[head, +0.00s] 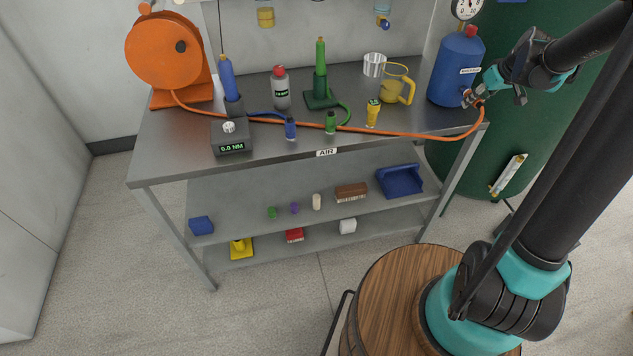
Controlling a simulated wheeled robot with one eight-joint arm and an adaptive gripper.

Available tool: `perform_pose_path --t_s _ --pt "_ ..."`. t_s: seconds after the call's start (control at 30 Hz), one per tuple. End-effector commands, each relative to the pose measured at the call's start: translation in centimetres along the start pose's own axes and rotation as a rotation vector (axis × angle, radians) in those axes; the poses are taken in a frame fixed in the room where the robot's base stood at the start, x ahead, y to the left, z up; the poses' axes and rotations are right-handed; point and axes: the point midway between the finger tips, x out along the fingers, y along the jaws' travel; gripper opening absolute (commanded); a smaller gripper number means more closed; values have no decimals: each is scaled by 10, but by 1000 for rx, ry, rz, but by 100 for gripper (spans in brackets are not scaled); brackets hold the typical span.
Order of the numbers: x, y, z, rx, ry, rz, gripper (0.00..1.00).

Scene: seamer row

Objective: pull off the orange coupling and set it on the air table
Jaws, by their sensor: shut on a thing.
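The orange coupling (480,103) is at the right end of the orange hose (420,136), beside the lower right side of the blue tank (455,72). My gripper (476,97) reaches in from the right and is shut on the coupling. Its fingers hide much of the coupling and the tank's fitting, so I cannot tell whether the two are still joined. The air table (165,150) is a grey metal bench with an "AIR" label on its front edge. The tank stands at its right end.
An orange hose reel (165,50) stands at the back left. Blue (228,80) and green (320,75) tools, a grey bottle (281,88), a yellow jug (396,84) and small coloured fittings occupy the top. A wooden barrel top (385,285) is in front.

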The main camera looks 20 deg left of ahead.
Motion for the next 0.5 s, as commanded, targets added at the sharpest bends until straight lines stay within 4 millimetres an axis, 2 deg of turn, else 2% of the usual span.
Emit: perform_pose_path --t_s 0.5 --pt "-2 0 4 0 -1 0 0"
